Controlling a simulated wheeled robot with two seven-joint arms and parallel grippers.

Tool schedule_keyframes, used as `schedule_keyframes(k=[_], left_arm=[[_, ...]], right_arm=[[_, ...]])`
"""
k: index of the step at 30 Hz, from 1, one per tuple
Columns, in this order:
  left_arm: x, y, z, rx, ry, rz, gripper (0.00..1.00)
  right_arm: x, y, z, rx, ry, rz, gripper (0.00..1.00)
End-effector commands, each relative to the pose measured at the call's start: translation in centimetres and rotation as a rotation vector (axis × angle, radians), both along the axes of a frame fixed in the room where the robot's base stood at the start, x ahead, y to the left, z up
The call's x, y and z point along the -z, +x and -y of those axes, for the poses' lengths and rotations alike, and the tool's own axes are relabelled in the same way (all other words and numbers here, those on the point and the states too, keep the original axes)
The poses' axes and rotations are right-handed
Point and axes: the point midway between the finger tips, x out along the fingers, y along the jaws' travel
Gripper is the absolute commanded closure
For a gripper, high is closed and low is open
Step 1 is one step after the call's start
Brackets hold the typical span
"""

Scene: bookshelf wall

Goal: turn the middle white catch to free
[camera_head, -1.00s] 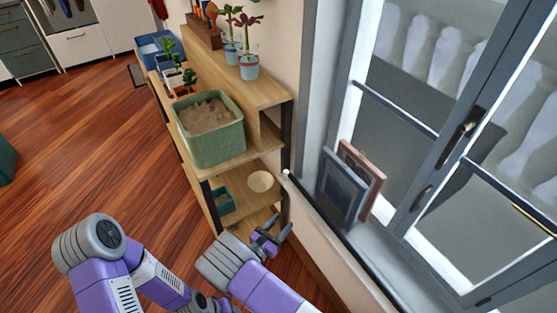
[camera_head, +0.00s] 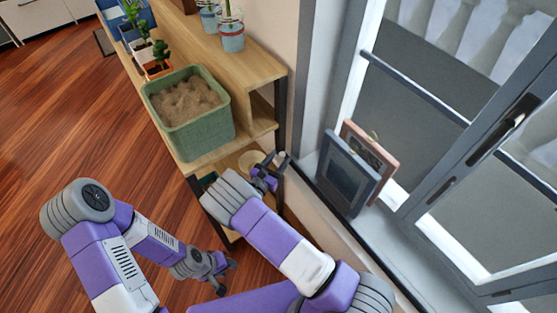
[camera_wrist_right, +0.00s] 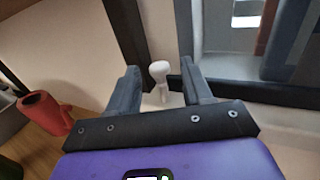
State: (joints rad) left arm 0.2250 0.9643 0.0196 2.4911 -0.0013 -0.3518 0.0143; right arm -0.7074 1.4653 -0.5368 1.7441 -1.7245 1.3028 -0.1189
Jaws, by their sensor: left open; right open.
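A small white catch (camera_wrist_right: 159,72) with a rounded head and a narrow stem shows in the right wrist view, by the wall and the dark window-frame edge. It appears between the fingertips of my right gripper, with gaps on both sides; whether it lies at their depth I cannot tell. I see only this one, so I cannot confirm it is the middle one. My left gripper (camera_head: 222,277) is open, low over the floor, away from the catch.
A wooden shelf with a green sand-filled bin (camera_head: 190,115) and potted plants stands left of my right gripper. Two picture frames (camera_head: 348,175) lean on the sill by the window (camera_head: 455,165). A red vessel (camera_wrist_right: 46,113) is at left in the wrist view.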

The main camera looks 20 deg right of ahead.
Motion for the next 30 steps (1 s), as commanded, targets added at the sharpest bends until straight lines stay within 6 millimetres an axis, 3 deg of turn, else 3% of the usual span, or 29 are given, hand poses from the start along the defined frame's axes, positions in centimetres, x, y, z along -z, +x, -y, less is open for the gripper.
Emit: schedule_keyframes(k=[10,20,30], left_arm=[[0.14,0.04,0.0,0.0,0.0,0.001,0.57],[0.15,0.03,0.01,0.0,0.0,0.001,0.57],[-0.54,0.02,0.01,0.0,0.0,0.001,0.57]], right_arm=[[-0.07,0.45,0.45,0.0,0.0,0.0,0.5],[-0.04,0.42,0.43,0.0,0.0,0.0,0.99],[-0.14,0.28,0.53,-0.043,-0.003,-0.004,1.0]])
